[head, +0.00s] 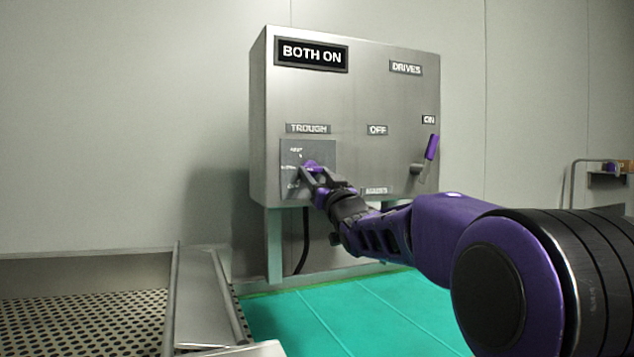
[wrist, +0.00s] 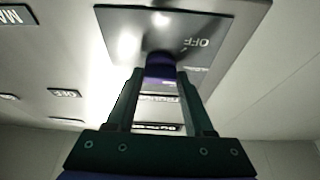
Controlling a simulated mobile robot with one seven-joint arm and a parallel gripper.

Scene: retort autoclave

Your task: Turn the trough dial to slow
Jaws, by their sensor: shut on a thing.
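The trough dial (head: 313,166) is a small purple knob on a dark grey plate (head: 323,152), below the TROUGH label (head: 308,128) on the steel control box. My gripper (head: 316,178) is at the plate, its two fingers shut on the dial. In the wrist view the purple dial (wrist: 160,66) sits between the fingertips (wrist: 160,74), with the plate (wrist: 120,26) behind it and OFF lettering to the right. The gripper hides part of the dial and plate, and I cannot read which mark the dial points to.
The box (head: 350,95) carries a BOTH ON display (head: 311,54) and a purple-handled lever (head: 431,147) at right, raised by the ON label. A perforated metal trough (head: 80,315) stands at lower left. The turquoise floor (head: 340,315) below the box looks clear.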

